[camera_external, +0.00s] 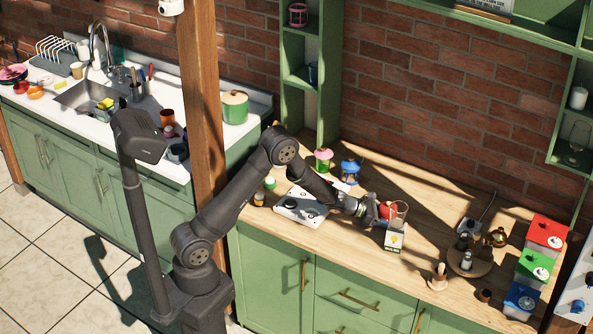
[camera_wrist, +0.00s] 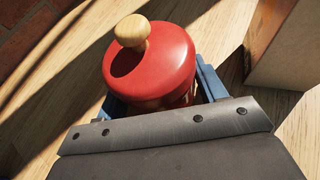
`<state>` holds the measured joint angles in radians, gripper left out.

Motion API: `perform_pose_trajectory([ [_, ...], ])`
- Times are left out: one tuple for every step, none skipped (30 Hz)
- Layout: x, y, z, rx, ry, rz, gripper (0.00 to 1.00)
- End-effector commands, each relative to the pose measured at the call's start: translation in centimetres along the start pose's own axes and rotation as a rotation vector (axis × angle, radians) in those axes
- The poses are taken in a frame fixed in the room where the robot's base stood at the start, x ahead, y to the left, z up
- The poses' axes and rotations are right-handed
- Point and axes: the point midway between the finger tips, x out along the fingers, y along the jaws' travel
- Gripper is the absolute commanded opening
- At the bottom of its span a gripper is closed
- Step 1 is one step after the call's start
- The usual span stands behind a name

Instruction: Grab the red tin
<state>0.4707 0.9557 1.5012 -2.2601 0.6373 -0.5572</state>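The red tin (camera_wrist: 165,70) has a domed lid with a pale wooden knob. It fills the middle of the wrist view. The blue fingers of my gripper (camera_wrist: 163,95) stand on both sides of it, low near its body. I cannot tell whether they press on it or stand just clear. In the external view the red tin (camera_external: 387,211) is small and partly hidden at the end of my gripper (camera_external: 378,210), on the wooden counter.
A round wooden tray (camera_external: 483,268) is to the right. Some bare counter (camera_external: 440,215) lies between.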

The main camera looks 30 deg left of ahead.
Motion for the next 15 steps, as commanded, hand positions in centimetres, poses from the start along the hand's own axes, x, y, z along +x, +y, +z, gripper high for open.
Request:
perform_pose_trajectory([
  [-0.01, 0.01, 0.0, 0.0, 0.0, 0.0, 0.55],
  [-0.02, 0.01, 0.0, 0.0, 0.0, 0.0, 0.49],
  [-0.02, 0.01, 0.0, 0.0, 0.0, 0.0, 0.41],
  [-0.02, 0.01, 0.0, 0.0, 0.0, 0.0, 0.35],
  [-0.02, 0.01, 0.0, 0.0, 0.0, 0.0, 0.29],
  [-0.02, 0.01, 0.0, 0.0, 0.0, 0.0, 0.21],
  [-0.02, 0.01, 0.0, 0.0, 0.0, 0.0, 0.15],
  [-0.02, 0.01, 0.0, 0.0, 0.0, 0.0, 0.09],
  [-0.02, 0.01, 0.0, 0.0, 0.0, 0.0, 0.03],
  [-0.02, 0.02, 0.03, 0.0, -0.001, 0.0, 0.03],
  [-0.03, 0.02, 0.03, 0.0, -0.001, 0.0, 0.03],
  [-0.03, 0.02, 0.03, 0.0, -0.001, 0.0, 0.03],
  [-0.03, 0.02, 0.03, 0.0, -0.001, 0.0, 0.03],
  [-0.03, 0.02, 0.04, 0.0, -0.001, 0.0, 0.03],
  [-0.04, 0.02, 0.07, 0.0, -0.001, 0.0, 0.03],
])
